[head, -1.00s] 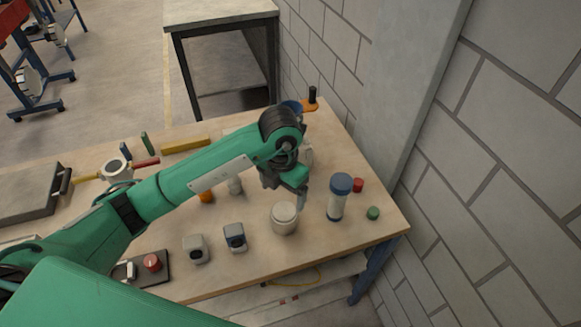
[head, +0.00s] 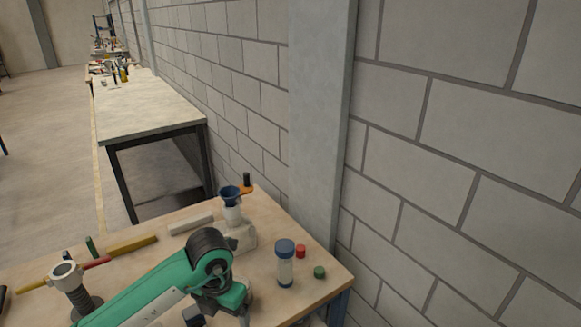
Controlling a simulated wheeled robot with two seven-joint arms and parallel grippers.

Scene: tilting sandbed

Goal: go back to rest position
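One green arm of mine comes in from the lower left over the wooden workbench (head: 258,292). Its dark wrist joint stands in front of the bench's right part. The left gripper (head: 244,319) at its end points down at the bottom edge of the head view. Its fingers are mostly cut off, so I cannot tell whether it is open or shut. A clear bottle with a blue cap (head: 285,264) stands upright to its right, apart from it. My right gripper is not in view.
A white stand with a blue funnel (head: 231,206) is behind the wrist. Small red (head: 301,251) and green (head: 319,272) pieces lie beside the bottle. A ribbed stand (head: 80,299) is at left. A brick wall (head: 460,150) closes the right side. Another table (head: 150,106) stands beyond.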

